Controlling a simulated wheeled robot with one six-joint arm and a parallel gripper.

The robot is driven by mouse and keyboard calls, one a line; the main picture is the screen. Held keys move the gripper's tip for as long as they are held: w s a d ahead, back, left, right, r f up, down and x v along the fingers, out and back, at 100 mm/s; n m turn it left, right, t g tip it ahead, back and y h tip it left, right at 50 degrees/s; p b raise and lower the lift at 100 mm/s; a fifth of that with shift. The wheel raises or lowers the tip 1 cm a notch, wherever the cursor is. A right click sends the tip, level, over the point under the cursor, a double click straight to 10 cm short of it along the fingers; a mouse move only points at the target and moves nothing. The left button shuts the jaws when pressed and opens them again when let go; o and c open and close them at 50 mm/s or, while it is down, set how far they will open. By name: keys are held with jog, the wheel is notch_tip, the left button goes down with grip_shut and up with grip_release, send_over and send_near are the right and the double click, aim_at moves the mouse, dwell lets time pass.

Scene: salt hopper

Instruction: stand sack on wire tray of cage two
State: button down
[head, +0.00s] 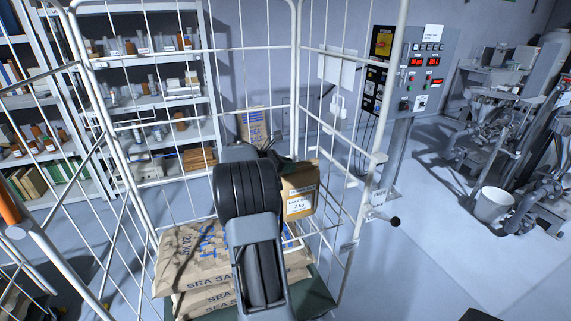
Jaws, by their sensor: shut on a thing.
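A small brown paper sack (299,192) with a white label reading something like "Lake Salt 2 kg" is upright at the right side of the wire cage (297,60). My gripper (282,166) is shut on its top; my own arm hides most of the jaws and the sack's left side. White wires, perhaps of a wire tray (292,238), show just below the sack. I cannot tell whether the sack touches them. A cage tag (377,198) hangs at the right post, too small to read.
Large sea-salt sacks (188,258) lie stacked on the cage's green base (318,297). Another salt sack (253,125) stands behind the cage mesh. Shelving (150,103) is at the back left, a control panel (418,70) and machinery at the right.

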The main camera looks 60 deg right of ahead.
jog(key=shift+f, duration=1.2)
jog(key=c, duration=1.5)
grip_release()
jog(key=shift+f, duration=0.35)
jog(key=o, duration=0.4)
jog(key=shift+a, duration=0.1)
jog(key=shift+r, duration=0.15)
jog(key=v, duration=1.2)
jog(key=s+a+f+m+t+y, duration=0.2)
jog(key=s+a+m+t+y, duration=0.1)
jog(key=a, duration=0.9)
jog(key=s+a+f+m+t+y, duration=0.3)
jog(key=a+m+t+y, duration=0.1)
jog(key=a, duration=0.9)
jog(key=s+a+f+m+t+y, duration=0.2)
jog(key=s+a+m+t+y, duration=0.1)
jog(key=a, duration=1)
jog(key=shift+a+m+t+y+b, duration=0.15)
jog(key=shift+m+t+y+b, duration=0.25)
jog(key=shift+t+y, duration=0.3)
